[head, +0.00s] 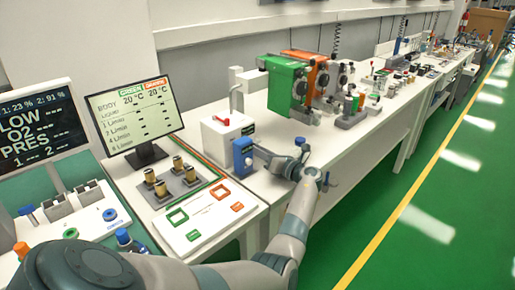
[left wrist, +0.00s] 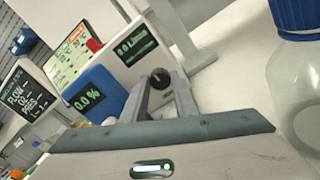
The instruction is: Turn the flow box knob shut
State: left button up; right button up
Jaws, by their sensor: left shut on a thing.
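The flow box (head: 221,138) is a white box with a red part on top, on the white bench in the head view. In the left wrist view its white side (left wrist: 143,68) carries a dark display (left wrist: 130,52) that seems to read 0.0 with a flow unit, and a round black knob (left wrist: 160,78) below it. My left gripper (left wrist: 161,87) reaches the knob with its fingers on either side, shut on it. In the head view the left gripper (head: 262,155) is at the box's right side, and the knob is hidden. My right gripper is not in view.
A blue unit (head: 242,157) reading 0.0 % stands right beside the flow box, close to my gripper. Green (head: 285,84) and orange (head: 312,68) units stand behind. A monitor (head: 133,115) is at left. A clear blue-capped bottle (left wrist: 296,85) is right in the wrist view.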

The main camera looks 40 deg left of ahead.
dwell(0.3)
pick_arm(q)
jog(key=o, duration=0.8)
jog(key=shift+d, duration=0.15)
jog(key=d, duration=0.5)
jog(key=d+b, duration=0.1)
jog(key=d, duration=0.5)
jog(key=s+d+b, duration=0.1)
jog(key=d, duration=0.5)
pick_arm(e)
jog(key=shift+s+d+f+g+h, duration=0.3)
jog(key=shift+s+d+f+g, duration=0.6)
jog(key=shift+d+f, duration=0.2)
pick_arm(q)
jog(key=shift+d, duration=0.1)
